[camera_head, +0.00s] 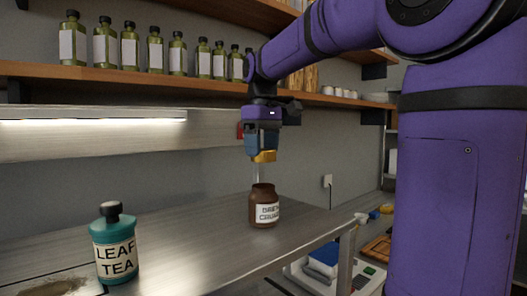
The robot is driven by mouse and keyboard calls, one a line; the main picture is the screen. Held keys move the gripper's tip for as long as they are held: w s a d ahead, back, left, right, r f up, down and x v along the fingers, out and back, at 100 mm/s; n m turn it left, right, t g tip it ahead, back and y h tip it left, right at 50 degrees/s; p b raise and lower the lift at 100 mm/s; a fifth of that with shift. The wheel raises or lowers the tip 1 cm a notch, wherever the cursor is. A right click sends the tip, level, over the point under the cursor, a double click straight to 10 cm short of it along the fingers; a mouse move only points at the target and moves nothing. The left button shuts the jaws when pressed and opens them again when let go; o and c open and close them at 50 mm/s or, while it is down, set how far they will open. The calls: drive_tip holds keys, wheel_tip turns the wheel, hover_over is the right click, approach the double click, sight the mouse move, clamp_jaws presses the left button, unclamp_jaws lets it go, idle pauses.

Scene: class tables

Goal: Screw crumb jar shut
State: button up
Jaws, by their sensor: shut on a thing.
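The brown crumb jar (262,190), with a white label partly readable as bread crumbs, stands upright on the steel table. Its top looks open, with no lid on it. My gripper (263,151) points down above the jar and is shut on a gold lid (264,157). The lid is held apart from the jar, with a clear gap between lid and rim. From this view I cannot tell how exactly the lid lines up with the jar mouth.
A teal leaf tea jar (113,240) with a dark knob stands at the left of the steel table (190,240). Green bottles (105,46) line the wooden shelf behind. A scale (325,262) sits lower at the right. The table between the jars is clear.

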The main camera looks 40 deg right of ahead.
sight(263, 186)
idle(0.3)
drive_tip(key=shift+f, duration=2.6)
drive_tip(key=shift+f, duration=0.85)
idle(0.8)
drive_tip(key=m, duration=0.4)
drive_tip(key=shift+m, duration=0.3)
drive_tip(key=o, duration=1.1)
drive_tip(key=shift+r, duration=3.05)
drive_tip(key=shift+s, duration=0.1)
